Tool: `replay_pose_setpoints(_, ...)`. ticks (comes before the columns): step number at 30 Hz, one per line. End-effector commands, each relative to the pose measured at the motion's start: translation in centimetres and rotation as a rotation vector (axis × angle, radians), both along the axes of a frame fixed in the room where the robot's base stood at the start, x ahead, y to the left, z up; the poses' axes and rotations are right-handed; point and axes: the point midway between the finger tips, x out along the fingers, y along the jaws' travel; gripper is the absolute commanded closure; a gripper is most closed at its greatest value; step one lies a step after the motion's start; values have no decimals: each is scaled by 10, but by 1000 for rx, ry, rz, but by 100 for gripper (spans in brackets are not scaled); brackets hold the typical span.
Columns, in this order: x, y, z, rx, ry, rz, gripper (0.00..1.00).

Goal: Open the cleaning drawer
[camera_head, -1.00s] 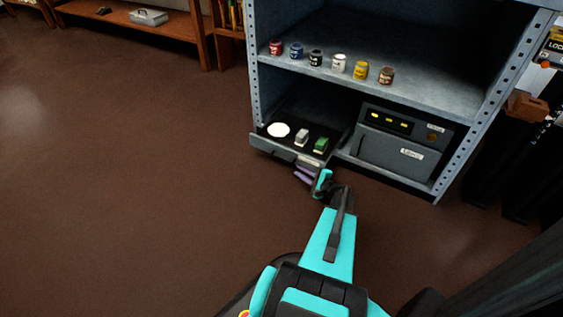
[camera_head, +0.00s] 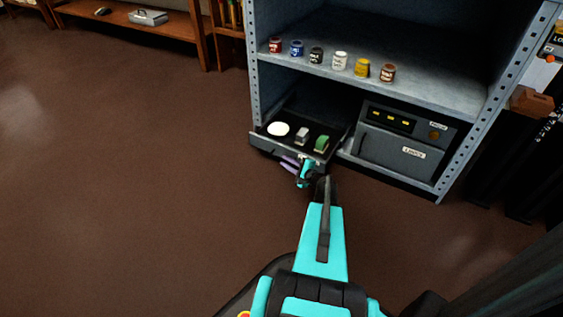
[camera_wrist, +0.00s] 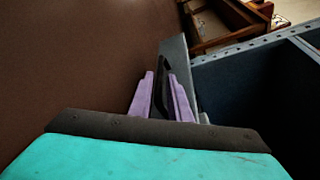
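The drawer (camera_head: 272,148) on the lower left of the shelf unit stands pulled partly out. Its tray holds a white round item (camera_head: 278,129), a grey block (camera_head: 302,136) and a green block (camera_head: 321,144). My gripper (camera_head: 289,161) is low in front of the drawer's front panel, near its right half. In the wrist view its purple fingers (camera_wrist: 163,95) lie beside the grey drawer front, with something dark between them. I cannot tell whether they touch or grip a handle.
A grey box with a door and a label (camera_head: 395,150) fills the lower right of the shelf unit. Several small jars (camera_head: 340,61) stand on the shelf above. The brown floor to the left is clear. A wooden shelf (camera_head: 150,28) stands at the back left.

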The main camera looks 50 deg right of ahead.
Motion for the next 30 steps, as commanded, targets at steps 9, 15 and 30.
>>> replay_pose_setpoints(9,34,-2,-9,-1,0,2,83)
replay_pose_setpoints(15,39,-3,-9,0,1,1,83)
replay_pose_setpoints(30,39,-2,-9,0,0,1,100)
